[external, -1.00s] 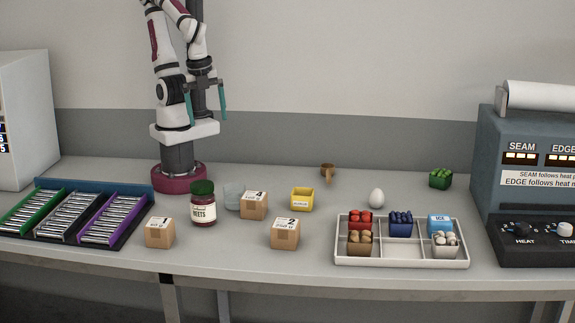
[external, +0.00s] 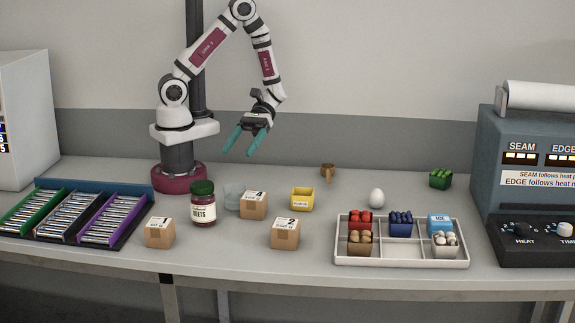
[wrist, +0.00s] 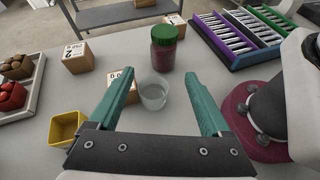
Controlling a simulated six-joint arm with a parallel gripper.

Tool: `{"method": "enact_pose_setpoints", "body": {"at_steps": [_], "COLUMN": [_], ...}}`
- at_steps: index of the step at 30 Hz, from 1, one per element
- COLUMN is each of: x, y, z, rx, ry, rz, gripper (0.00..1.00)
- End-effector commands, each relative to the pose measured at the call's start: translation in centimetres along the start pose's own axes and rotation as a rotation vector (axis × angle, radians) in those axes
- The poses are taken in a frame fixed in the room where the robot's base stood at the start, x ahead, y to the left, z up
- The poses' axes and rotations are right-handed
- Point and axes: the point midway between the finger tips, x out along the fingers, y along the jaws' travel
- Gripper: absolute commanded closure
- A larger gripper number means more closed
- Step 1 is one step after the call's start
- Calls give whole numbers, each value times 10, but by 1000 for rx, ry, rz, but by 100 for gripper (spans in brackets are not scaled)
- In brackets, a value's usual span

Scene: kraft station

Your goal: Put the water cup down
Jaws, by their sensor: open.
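The water cup (external: 233,195) is a clear, low cup standing upright on the table, partly behind the box marked 4 (external: 254,206). In the wrist view the cup (wrist: 153,96) lies between and beyond my teal fingers. My gripper (external: 241,152) is open and empty, in the air above the back of the table, apart from the cup. Its two fingers also show spread in the wrist view (wrist: 165,88).
The beets jar (external: 203,205) stands just left of the cup. A yellow bin (external: 302,199) is to its right, with boxes 1 (external: 160,233) and 2 (external: 285,234) in front. A white divided tray (external: 400,263), an egg (external: 376,198) and a small brown cup (external: 327,170) are further right.

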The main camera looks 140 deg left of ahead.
Motion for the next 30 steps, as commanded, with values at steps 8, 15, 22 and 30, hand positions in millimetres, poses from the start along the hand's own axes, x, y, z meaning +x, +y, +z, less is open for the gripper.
{"method": "enact_pose_setpoints", "body": {"at_steps": [8,15,22,30], "x": [0,20,60,74], "y": [5,1,3,5], "z": [-27,-67,-74,-73], "rx": [-101,-95,-93,-92], "ry": [-45,-41,-42,-39], "rz": [93,90,84,88], "gripper": [18,18,18,18]}}
